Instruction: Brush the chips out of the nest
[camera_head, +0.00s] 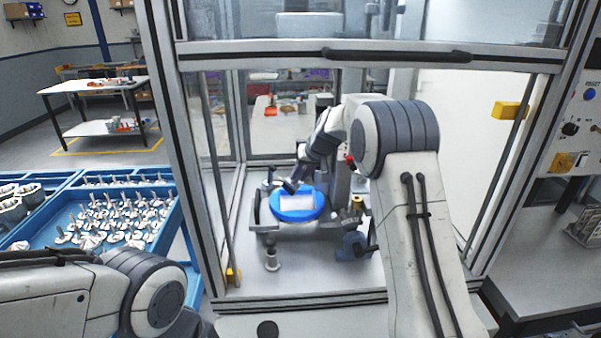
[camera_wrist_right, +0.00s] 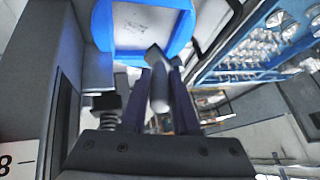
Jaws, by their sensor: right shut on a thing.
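The nest is a round blue fixture (camera_head: 284,214) with a pale rectangular recess (camera_head: 297,202), inside the machine enclosure. In the right wrist view the blue rim (camera_wrist_right: 103,25) surrounds the pale floor (camera_wrist_right: 145,22), which has faint marks. I cannot tell clearly whether these are chips. My right gripper (camera_head: 291,187) is at the nest's upper left edge in the head view. In the wrist view its dark fingers (camera_wrist_right: 158,95) are shut on a grey tool, apparently the brush (camera_wrist_right: 158,62), whose end reaches toward the nest's rim. I cannot tell whether it touches. My left gripper is out of view.
The enclosure's frame and raised door with a dark handle (camera_head: 398,56) surround my right arm. A short grey post (camera_head: 271,254) stands in front of the nest. A blue tray (camera_head: 125,235) of metal parts is at left. A control panel (camera_head: 578,115) is at right.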

